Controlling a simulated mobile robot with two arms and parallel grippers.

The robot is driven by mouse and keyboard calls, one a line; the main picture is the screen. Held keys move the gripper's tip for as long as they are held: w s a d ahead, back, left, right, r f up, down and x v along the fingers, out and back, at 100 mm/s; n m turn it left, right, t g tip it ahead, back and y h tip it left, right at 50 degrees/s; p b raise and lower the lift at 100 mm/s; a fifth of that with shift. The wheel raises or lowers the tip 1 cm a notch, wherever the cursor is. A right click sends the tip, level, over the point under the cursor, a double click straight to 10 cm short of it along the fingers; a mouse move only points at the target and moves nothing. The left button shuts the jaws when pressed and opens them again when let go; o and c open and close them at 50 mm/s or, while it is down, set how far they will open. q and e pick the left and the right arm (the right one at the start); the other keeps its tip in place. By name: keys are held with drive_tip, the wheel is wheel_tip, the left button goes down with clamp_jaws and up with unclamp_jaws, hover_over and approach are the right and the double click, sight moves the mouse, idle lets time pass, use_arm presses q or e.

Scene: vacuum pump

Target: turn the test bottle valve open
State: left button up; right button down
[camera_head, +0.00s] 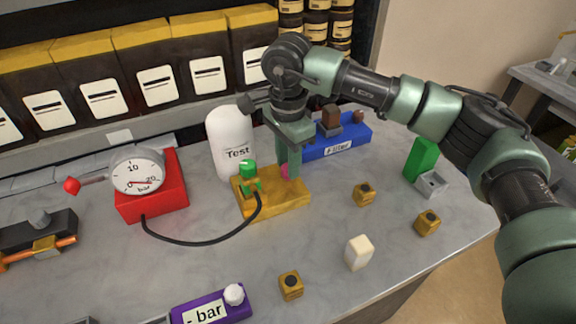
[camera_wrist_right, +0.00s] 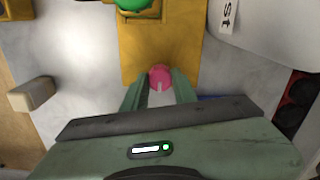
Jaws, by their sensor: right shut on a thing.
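The white test bottle (camera_head: 230,140) stands upright at the back middle, its front marked "Test". In front of it is a yellow block (camera_head: 280,205) carrying a green knob (camera_head: 248,172) on its left and a pink knob (camera_head: 285,171) on its right. My right gripper (camera_head: 291,172) points down over the block's right part and is shut on the pink knob. In the right wrist view the pink knob (camera_wrist_right: 160,76) sits between the fingertips, with a pale slot facing the gripper. The fingers partly hide it. My left gripper is not in view.
A red gauge box (camera_head: 152,200) stands left, a black hose running to the yellow block. A blue filter block (camera_head: 335,145) is close behind the gripper. Small yellow cubes (camera_head: 291,286), a white block (camera_head: 359,253) and a purple bar block (camera_head: 215,306) lie in front.

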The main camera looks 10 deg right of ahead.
drive_tip(key=shift+n, duration=0.3)
drive_tip(key=c, duration=1.1)
unclamp_jaws()
drive_tip(key=shift+r, duration=0.1)
wheel_tip(320, 180, up, 8)
drive_tip(key=p, duration=0.4)
drive_tip(key=shift+f, duration=0.2)
